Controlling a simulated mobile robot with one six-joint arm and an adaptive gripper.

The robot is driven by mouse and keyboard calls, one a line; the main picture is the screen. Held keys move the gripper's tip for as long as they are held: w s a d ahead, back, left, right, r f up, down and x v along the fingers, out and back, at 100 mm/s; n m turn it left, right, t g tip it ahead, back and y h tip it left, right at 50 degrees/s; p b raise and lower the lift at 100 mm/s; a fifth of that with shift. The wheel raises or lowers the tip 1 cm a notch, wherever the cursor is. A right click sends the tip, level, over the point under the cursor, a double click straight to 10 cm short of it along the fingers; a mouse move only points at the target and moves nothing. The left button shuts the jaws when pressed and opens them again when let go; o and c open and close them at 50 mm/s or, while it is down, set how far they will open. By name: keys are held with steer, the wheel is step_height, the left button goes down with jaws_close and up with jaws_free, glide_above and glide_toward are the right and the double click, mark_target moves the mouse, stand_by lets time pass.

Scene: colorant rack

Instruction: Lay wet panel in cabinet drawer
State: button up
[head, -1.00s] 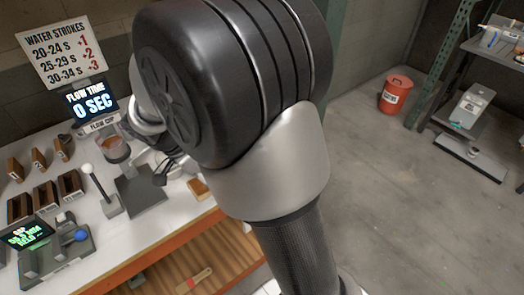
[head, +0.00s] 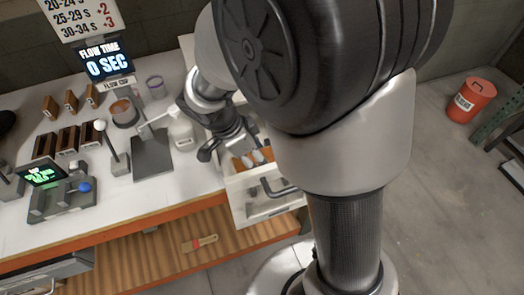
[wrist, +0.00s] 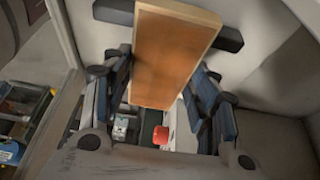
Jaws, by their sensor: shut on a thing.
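My gripper (head: 250,158) is shut on an orange-brown panel with pale edges (wrist: 172,55). In the wrist view the panel sits between the two dark fingers. In the head view, only a small orange part of the panel shows by the fingertips. The gripper is over a pulled-out white cabinet drawer (head: 268,208) with a dark handle, at the right end of the bench. The arm hides part of the drawer and cabinet. I cannot tell whether the panel touches the drawer.
The white bench (head: 80,225) carries a flow cup stand (head: 152,160), several small dark blocks and a green-lit scale (head: 62,195). A brush (head: 200,243) lies on the wooden shelf below. A red bucket (head: 470,100) stands on open floor at right.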

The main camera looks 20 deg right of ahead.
steer(key=shift+w+d+f, duration=0.15)
steer(key=shift+w+f, duration=0.05)
steer(key=shift+f, duration=0.05)
steer(key=shift+s+a+r, duration=0.15)
steer(key=shift+s+a, duration=0.05)
steer(key=o, duration=0.6)
steer(key=shift+f, duration=0.2)
steer(key=o, duration=0.5)
steer(key=shift+r, duration=0.1)
steer(key=p+v, duration=0.2)
steer(key=v, duration=0.5)
steer(key=shift+a+r+p, duration=0.1)
steer(key=shift+r+p, duration=0.25)
